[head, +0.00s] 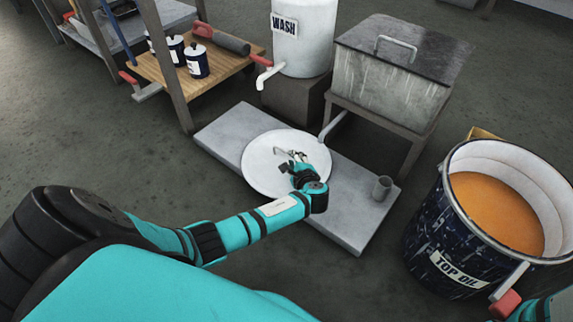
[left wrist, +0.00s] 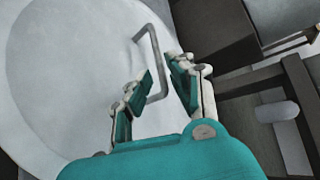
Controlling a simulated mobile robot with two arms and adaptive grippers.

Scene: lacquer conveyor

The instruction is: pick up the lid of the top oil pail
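The lid (head: 262,176) is a round pale disc lying flat on a grey slab, apart from the pail. It fills much of the left wrist view (left wrist: 60,75). Its thin grey bar handle (left wrist: 157,62) stands up from it. The top oil pail (head: 428,235) is dark, speckled, labelled TOP OIL, and uncovered, with orange liquid inside. My left gripper (head: 291,158) is over the lid at the handle. In the left wrist view its fingers (left wrist: 161,78) are apart, with the handle between them; contact is not clear.
The grey slab (head: 350,232) also bears a small grey cup (head: 382,188). Behind stand a white WASH tank (head: 304,45) with a spout and a lidded metal box (head: 390,85). A wooden bench (head: 152,72) holds several small cans. Open floor lies between slab and pail.

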